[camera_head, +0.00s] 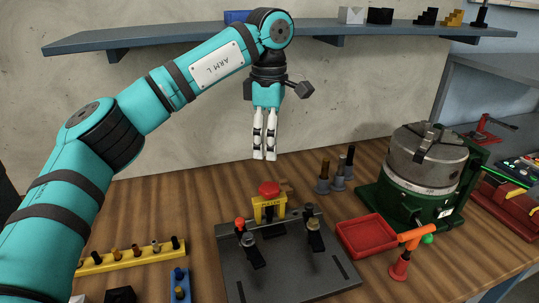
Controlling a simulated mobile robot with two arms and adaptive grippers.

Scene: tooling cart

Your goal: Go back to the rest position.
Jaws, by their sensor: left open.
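My left arm comes in from the left and bends down at its wrist. My left gripper (265,155) points straight down, open and empty, its slim white fingers close together in this view. Nothing is between the fingers. My right gripper is not in view.
A grey plate (285,280) bears two dark upright fixtures. A red tray (366,236), an orange-topped red stand (401,262) and a green-based chuck (425,165) stand right. A yellow rack (125,259) lies left. A shelf (150,36) runs behind the arm.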

